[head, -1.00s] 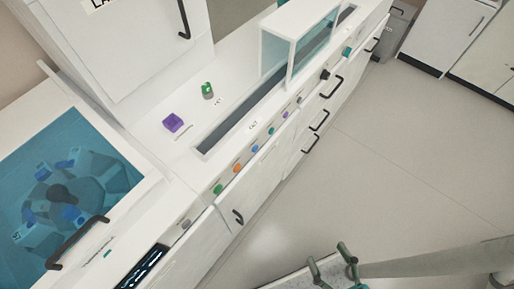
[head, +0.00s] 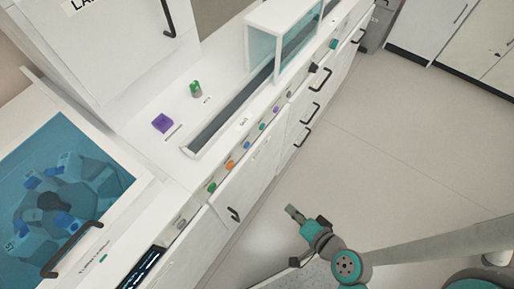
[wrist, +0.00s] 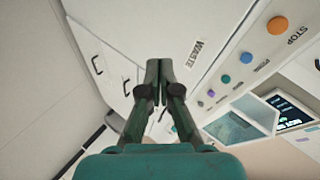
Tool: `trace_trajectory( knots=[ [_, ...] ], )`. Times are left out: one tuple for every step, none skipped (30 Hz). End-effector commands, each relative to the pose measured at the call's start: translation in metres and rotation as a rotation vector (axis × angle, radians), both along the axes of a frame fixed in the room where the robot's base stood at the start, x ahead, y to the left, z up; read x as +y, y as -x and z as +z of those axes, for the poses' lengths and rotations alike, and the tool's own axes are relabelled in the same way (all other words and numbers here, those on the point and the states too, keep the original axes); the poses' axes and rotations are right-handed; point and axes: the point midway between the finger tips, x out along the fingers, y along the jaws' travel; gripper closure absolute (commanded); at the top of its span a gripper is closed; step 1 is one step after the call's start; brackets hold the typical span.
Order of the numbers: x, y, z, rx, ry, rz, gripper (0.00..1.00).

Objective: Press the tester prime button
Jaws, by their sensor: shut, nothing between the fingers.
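A row of coloured round buttons runs along the front of the white machine. The blue button (wrist: 246,57) has a small label beside it that seems to read PRIME; in the head view the blue button (head: 247,145) sits between the orange one and the teal one. The orange button (wrist: 277,25) beside it is labelled STOP. My gripper (head: 292,212) is shut and empty, out over the floor in front of the cabinet. In the wrist view my gripper's fingertips (wrist: 158,65) are together, left of the button row and apart from it.
A green button (head: 211,188), a teal button (wrist: 226,78) and a purple button (wrist: 211,92) share the row. Black drawer handles (head: 234,213) stick out below. A purple block (head: 162,124) and a green-topped item (head: 196,88) stand on the counter. The floor between is clear.

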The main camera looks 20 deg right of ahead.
Motion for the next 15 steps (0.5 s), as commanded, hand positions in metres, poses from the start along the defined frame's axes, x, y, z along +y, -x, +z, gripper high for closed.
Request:
trace_trajectory(
  knots=[
    [-0.004, -0.014, 0.004, -0.018, -0.058, -0.001, 1.0],
    [-0.005, -0.02, 0.006, -0.029, -0.095, 0.004, 1.0],
    [-0.006, -0.028, 0.011, -0.044, -0.145, 0.015, 1.0],
    [-0.008, -0.034, 0.014, -0.057, -0.18, 0.023, 1.0],
    [-0.009, -0.04, 0.019, -0.07, -0.215, 0.033, 1.0],
    [-0.012, -0.047, 0.025, -0.09, -0.257, 0.05, 1.0],
    [-0.014, -0.052, 0.03, -0.105, -0.288, 0.062, 1.0],
    [-0.017, -0.056, 0.036, -0.121, -0.316, 0.076, 1.0],
    [-0.02, -0.061, 0.044, -0.142, -0.352, 0.098, 1.0],
    [-0.022, -0.064, 0.05, -0.159, -0.376, 0.113, 1.0],
    [-0.025, -0.067, 0.056, -0.174, -0.397, 0.129, 1.0],
    [-0.029, -0.07, 0.063, -0.195, -0.423, 0.15, 1.0],
    [-0.032, -0.071, 0.068, -0.209, -0.439, 0.166, 1.0],
    [-0.034, -0.072, 0.073, -0.221, -0.453, 0.183, 1.0],
    [-0.037, -0.073, 0.079, -0.237, -0.468, 0.201, 1.0]
  ],
)
